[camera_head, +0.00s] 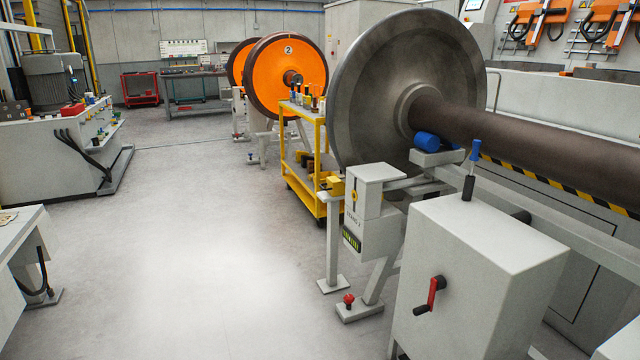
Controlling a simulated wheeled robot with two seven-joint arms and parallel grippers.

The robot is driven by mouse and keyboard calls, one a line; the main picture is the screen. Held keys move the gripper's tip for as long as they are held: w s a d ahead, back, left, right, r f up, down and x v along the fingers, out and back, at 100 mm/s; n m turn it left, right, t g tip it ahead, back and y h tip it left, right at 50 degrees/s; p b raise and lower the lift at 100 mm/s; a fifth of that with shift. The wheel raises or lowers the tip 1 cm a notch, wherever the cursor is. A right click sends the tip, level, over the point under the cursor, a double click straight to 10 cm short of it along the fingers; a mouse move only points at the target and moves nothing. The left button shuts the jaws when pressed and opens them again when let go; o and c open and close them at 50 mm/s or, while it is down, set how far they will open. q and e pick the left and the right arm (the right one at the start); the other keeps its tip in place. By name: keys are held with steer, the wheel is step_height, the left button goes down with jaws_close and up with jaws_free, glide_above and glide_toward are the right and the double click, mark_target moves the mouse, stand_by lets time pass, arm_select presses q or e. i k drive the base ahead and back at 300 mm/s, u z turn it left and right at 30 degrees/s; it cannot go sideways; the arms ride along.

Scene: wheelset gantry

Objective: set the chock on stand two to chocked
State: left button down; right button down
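A grey stand (372,232) stands right of centre, with small lettering on its post that seems to read "STAND 2". Its upper box (375,182) carries a small yellow and black indicator (354,197), whose setting is too small to read. A yellow block (334,187) sits beside the box; I cannot tell whether it is the chock. A large steel wheel (400,85) with a brown axle (530,135) rests above, near a blue roller (426,141). A blue-topped black lever (471,170) stands upright on a grey cabinet (480,275). Neither of my grippers is in view.
The cabinet has a red crank (430,295) on its front. A red knob (348,299) is low at the stand's foot. A yellow trolley (305,160) and orange wheels (285,75) stand behind. The floor (200,240) left of the stand is clear.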

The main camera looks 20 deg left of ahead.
mark_target(335, 187)
steer(key=u, duration=0.85)
steer(key=i, duration=1)
steer(key=u, duration=0.75)
steer(key=i, duration=1.45)
steer(key=z, duration=1.2)
steer(key=i, duration=0.7)
steer(key=z, duration=0.65)
steer(key=i, duration=0.5)
